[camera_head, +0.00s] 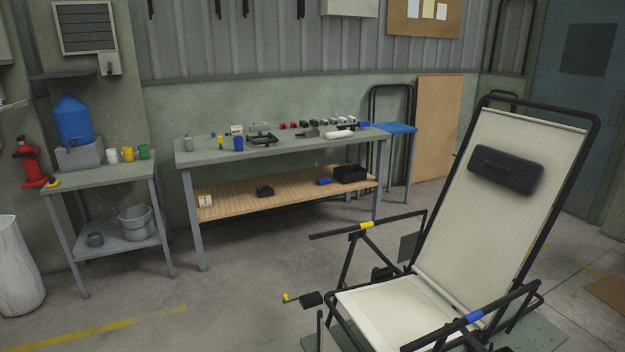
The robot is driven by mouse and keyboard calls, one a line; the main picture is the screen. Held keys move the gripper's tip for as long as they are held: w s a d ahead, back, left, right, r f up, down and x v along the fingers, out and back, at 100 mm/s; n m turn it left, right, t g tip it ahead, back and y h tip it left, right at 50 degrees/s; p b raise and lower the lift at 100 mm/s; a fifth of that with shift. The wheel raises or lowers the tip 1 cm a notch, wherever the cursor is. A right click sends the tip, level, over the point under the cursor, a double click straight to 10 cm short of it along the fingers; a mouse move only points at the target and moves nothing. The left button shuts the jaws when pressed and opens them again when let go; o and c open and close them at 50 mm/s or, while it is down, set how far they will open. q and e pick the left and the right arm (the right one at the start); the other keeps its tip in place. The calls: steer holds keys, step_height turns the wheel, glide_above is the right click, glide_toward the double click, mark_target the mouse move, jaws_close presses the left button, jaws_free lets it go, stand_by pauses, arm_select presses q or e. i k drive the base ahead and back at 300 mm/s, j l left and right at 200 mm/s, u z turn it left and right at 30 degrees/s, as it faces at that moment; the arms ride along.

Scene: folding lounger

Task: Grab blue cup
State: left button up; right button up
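A small blue cup (238,144) stands upright near the front left part of the long grey workbench (205,156). A small blue and yellow item (220,142) and a grey bottle (188,143) stand to its left. A dark tray (262,140) lies to its right. Neither of my grippers shows in the head view, and nothing touches the cup.
A cream folding lounger (500,190) with a black frame fills the right foreground. A small side table (75,178) at left holds white, yellow and green cups (128,154) and a blue water jug (73,122). The floor before the workbench is clear.

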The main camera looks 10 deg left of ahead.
mark_target(238, 142)
steer(key=i+j+u, duration=0.3)
steer(key=i+j, duration=0.45)
steer(key=j, duration=0.35)
steer(key=i+j+u, duration=0.25)
steer(key=i+j, duration=0.55)
steer(key=i+u, duration=0.2)
steer(key=i, duration=0.55)
steer(key=i+u, duration=0.25)
steer(key=i, duration=0.45)
steer(key=i+l+u, duration=0.2)
steer(key=i, duration=0.55)
steer(key=i+l, duration=0.15)
steer(key=l, duration=0.2)
steer(key=i+l+u, duration=0.1)
steer(key=l, duration=0.25)
steer(key=i+l, duration=0.25)
steer(key=i+l+u, duration=0.1)
steer(key=l, duration=0.35)
steer(key=i+l, duration=0.2)
steer(key=l, duration=0.2)
steer(key=i+l+u, duration=0.1)
steer(key=l, duration=0.25)
